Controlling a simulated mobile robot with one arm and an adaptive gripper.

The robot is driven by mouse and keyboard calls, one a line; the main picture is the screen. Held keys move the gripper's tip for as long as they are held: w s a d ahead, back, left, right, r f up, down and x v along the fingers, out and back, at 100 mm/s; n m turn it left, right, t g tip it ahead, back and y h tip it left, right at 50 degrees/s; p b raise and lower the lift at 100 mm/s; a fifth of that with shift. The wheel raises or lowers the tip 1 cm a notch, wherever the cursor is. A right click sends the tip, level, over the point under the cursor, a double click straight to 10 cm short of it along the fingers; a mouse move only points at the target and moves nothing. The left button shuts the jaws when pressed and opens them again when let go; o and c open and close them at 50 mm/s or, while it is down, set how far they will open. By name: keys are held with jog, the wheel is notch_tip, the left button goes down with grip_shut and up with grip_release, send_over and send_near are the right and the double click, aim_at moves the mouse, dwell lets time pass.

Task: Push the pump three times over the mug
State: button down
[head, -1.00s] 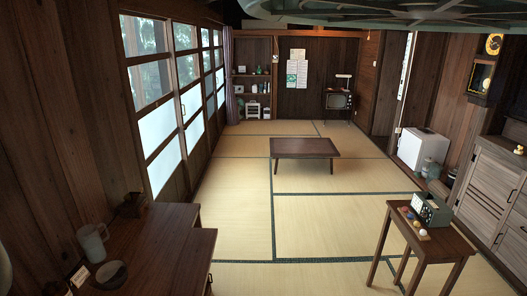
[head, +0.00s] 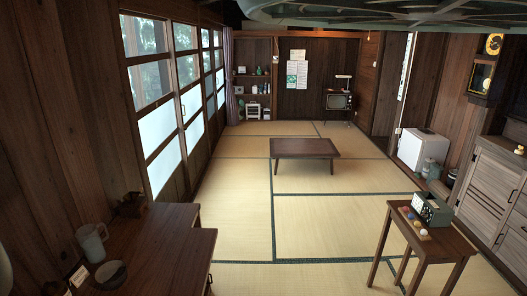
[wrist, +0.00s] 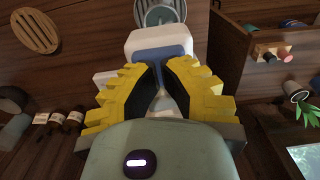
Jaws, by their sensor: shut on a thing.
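My gripper (wrist: 160,95) has yellow padded fingers and shows only in the wrist view. Its fingers close around a white and blue thing (wrist: 158,45), which appears to be the pump bottle; its lower part is hidden by the fingers and my gripper body. A round grey thing (wrist: 160,12) at the top edge of the wrist view lies just beyond the bottle; I cannot tell whether it is the mug. In the head view a grey mug with a handle (head: 92,243) stands on the dark wooden desk (head: 165,245) at the lower left.
A dark bowl (head: 110,273) is near the mug, and a small dark holder (head: 130,205) stands at the desk's back. In the wrist view, several dark bottles (wrist: 70,120) are at left and a plant (wrist: 305,110) at right. The tatami floor (head: 330,222) is clear between tables.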

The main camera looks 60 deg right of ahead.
jog(key=shift+r+p, duration=0.65)
jog(key=shift+r, duration=1.05)
jog(key=shift+f, duration=0.25)
jog(key=shift+f+b, duration=1.95)
jog(key=shift+f, duration=0.1)
jog(key=shift+r, duration=0.25)
jog(key=shift+r+p, duration=1)
jog(key=shift+r, duration=1.05)
